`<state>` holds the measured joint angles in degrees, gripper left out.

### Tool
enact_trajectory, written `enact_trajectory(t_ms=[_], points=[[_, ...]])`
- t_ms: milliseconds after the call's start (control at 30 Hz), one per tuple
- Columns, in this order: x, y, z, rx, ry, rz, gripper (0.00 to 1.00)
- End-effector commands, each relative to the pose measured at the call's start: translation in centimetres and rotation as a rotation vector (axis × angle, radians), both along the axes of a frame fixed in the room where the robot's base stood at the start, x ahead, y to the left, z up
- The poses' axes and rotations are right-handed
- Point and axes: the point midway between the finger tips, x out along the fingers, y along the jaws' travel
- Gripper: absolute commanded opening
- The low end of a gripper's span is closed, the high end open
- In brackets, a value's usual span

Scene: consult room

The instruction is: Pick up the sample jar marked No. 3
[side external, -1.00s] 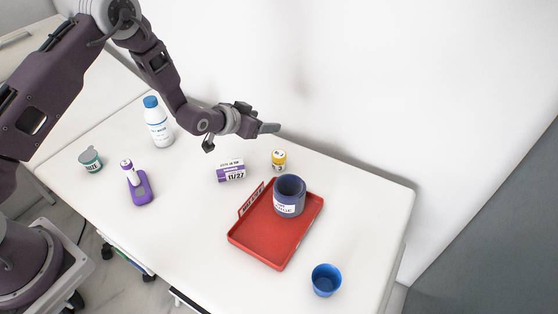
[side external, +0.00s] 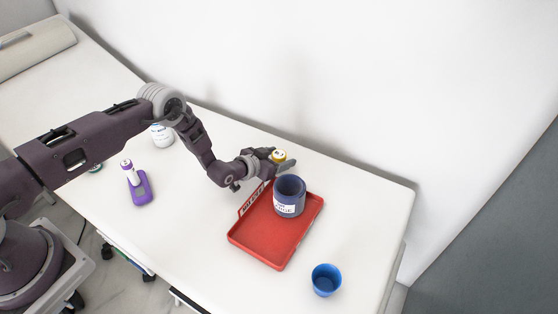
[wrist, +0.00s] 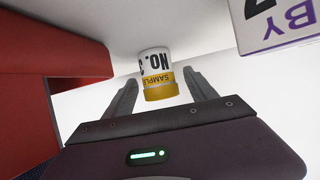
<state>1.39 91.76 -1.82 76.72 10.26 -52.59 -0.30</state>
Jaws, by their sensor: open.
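The sample jar (wrist: 157,73) is white with a yellow lid and a label reading "SAMPLE NO. 3", partly cut by the view angle. It appears upside down in the wrist view, between and just ahead of my two fingers. In the side view the jar's yellow lid (side external: 279,156) shows just behind my gripper, with its lower part hidden. My gripper (side external: 284,160) is low over the table beside the jar; it also shows in the wrist view (wrist: 163,88). The fingers are spread, and I cannot tell whether they touch the jar.
A red tray (side external: 262,245) holding a dark blue jar (side external: 290,196) lies close to my gripper. A white and purple box (wrist: 275,25) is near in the wrist view. A blue cup (side external: 326,280) stands at the front right; a purple holder (side external: 143,190) is at left.

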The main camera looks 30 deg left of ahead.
Motion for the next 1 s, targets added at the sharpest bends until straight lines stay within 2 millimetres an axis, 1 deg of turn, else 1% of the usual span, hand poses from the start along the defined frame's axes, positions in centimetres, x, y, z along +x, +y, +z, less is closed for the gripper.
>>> enact_trajectory(t_ms=[33,67,100,167,200,333,367,567,667,767,900,1000], points=[[0.0,0.0,0.0,0.0,0.0,0.0,0.62],[0.0,0.0,0.0,0.0,0.0,0.0,0.56],[0.0,0.0,0.0,0.0,0.0,0.0,0.48],[0.0,0.0,0.0,0.0,0.0,0.0,0.36],[0.0,0.0,0.0,0.0,0.0,0.0,0.28],[0.0,0.0,0.0,0.0,0.0,0.0,0.03],[0.0,0.0,0.1,0.0,0.0,0.0,0.01],[0.0,0.0,0.2,0.0,-0.001,0.0,0.01],[0.1,0.0,1.1,0.0,-0.002,0.0,0.01],[0.1,0.0,3.2,0.0,-0.003,0.0,0.01],[0.1,0.0,6.9,0.0,-0.003,0.0,0.01],[0.0,0.0,8.8,0.0,-0.002,0.0,0.01]])
